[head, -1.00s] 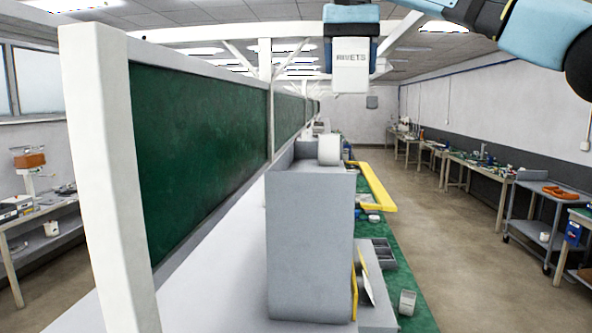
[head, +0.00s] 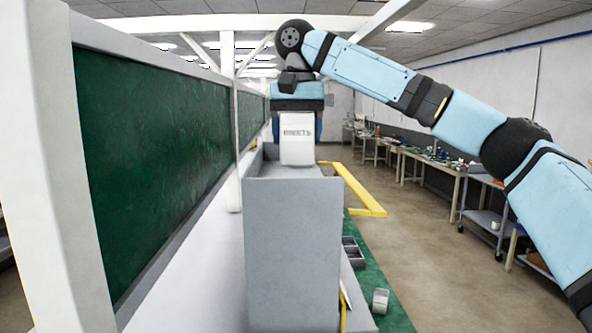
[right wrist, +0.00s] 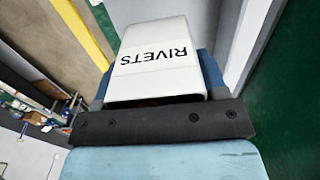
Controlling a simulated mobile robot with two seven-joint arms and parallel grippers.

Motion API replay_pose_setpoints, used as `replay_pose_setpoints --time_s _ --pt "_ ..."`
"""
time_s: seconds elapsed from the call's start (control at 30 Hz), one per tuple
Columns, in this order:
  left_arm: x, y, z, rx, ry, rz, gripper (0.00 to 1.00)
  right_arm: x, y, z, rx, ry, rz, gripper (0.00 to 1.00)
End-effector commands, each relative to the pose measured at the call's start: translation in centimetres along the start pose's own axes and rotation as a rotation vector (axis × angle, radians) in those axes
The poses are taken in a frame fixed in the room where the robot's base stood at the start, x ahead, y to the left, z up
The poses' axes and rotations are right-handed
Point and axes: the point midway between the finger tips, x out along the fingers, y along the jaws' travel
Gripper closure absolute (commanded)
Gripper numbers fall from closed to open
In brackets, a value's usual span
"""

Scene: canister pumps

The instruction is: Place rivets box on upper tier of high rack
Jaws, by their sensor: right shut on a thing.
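The white rivets box (head: 297,146) is held by my right gripper (head: 297,120), which reaches down over it from above. Its label also shows in the right wrist view (right wrist: 155,58), with the jaws along its sides. The box appears upright, at the top of the tall grey rack (head: 292,250). Its lower edge is close to the rack's top. Whether it touches the upper tier is hard to tell, as the rack's end panel hides the tier's surface. My left gripper does not show.
A green panel wall with white posts (head: 85,190) runs along the left. A yellow frame (head: 360,190) lies behind the rack to the right. Grey bins (head: 352,250) and a white roll (head: 380,300) are on the green mat (head: 395,318). The aisle at right is open.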

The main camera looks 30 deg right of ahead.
Motion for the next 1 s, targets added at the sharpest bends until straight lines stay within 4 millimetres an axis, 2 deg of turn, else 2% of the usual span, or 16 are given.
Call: replay_pose_setpoints --time_s 0.1,0.33,0.53,0.97,1.0 --pt "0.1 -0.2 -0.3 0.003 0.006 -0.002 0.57 2.1 0.0 0.0 -0.001 -0.002 -0.001 0.66" --pt "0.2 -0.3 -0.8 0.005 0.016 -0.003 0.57 4.0 0.0 0.0 -0.001 -0.001 -0.002 0.66" --pt "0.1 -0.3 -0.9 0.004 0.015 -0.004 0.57 6.5 0.0 0.0 -0.001 -0.001 -0.001 0.66" --pt "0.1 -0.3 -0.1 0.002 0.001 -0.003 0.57 7.2 0.0 0.0 0.000 0.000 -0.001 0.66" --pt "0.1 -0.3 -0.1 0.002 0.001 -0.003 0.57 7.2 0.0 0.0 0.000 0.000 -0.001 0.27"
